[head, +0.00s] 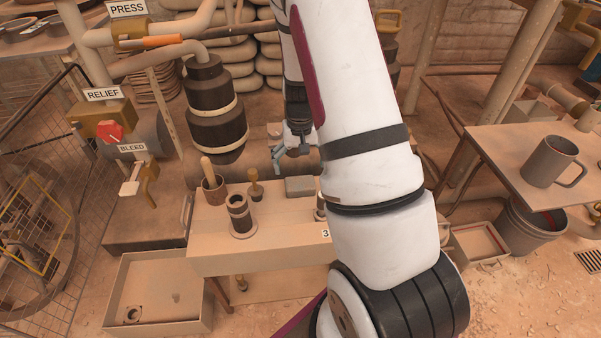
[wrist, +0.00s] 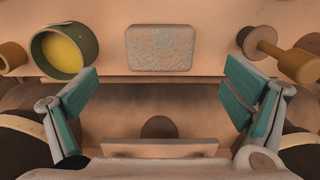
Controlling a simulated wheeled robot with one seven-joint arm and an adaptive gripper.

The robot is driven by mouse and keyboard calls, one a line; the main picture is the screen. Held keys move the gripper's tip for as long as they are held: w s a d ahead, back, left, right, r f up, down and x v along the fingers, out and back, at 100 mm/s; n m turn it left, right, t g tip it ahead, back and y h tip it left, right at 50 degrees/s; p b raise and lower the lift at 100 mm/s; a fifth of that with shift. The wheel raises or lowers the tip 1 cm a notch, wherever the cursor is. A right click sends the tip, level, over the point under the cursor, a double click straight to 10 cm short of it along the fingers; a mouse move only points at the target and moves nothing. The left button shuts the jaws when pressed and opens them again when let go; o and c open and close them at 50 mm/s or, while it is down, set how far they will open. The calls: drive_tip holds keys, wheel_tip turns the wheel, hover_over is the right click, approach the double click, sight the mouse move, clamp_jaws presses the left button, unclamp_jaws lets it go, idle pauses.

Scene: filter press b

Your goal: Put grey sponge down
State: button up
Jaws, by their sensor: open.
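The grey sponge (head: 300,186) lies flat on the small wooden table (head: 280,240), near its back edge, partly beside my arm in the head view. In the wrist view the sponge (wrist: 160,48) shows whole, at the top centre, resting on the tabletop. My gripper (head: 292,158) is just behind the table's back edge in the head view. In the wrist view my gripper (wrist: 158,98) is open, its teal finger pads wide apart. Nothing is between them. The sponge is apart from both fingers.
In the wrist view, a cup with yellow inside (wrist: 64,50) and a wooden-handled tool (wrist: 285,55) flank the sponge.

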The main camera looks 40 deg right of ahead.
sight(300, 183)
drive_tip(key=s+a+r+n, duration=0.1)
drive_tip(key=s+a+r, duration=0.2)
drive_tip(key=a+r, duration=0.3)
drive_tip(key=s+a+r+n+y, duration=0.15)
drive_tip(key=a+r, duration=0.25)
drive_tip(key=r, duration=0.5)
drive_tip(key=s+a+r+n, duration=0.1)
drive_tip(key=s+a+r, duration=0.2)
drive_tip(key=a+r, duration=0.3)
drive_tip(key=s+a+r+n, duration=0.1)
drive_tip(key=s+a+r, duration=0.1)
drive_tip(key=s, duration=0.5)
drive_tip(key=s+a+r+n+h, duration=0.1)
drive_tip(key=s+r, duration=0.2)
drive_tip(key=s, duration=0.4)
drive_tip(key=s+a+r+n, duration=0.1)
drive_tip(key=s+a+r, duration=0.1)
drive_tip(key=s, duration=0.5)
drive_tip(key=shift+s+a+r+t+p, duration=0.3)
drive_tip(key=shift+a+r+p, duration=0.05)
drive_tip(key=shift+r+p, duration=0.15)
drive_tip(key=shift+h, duration=0.25)
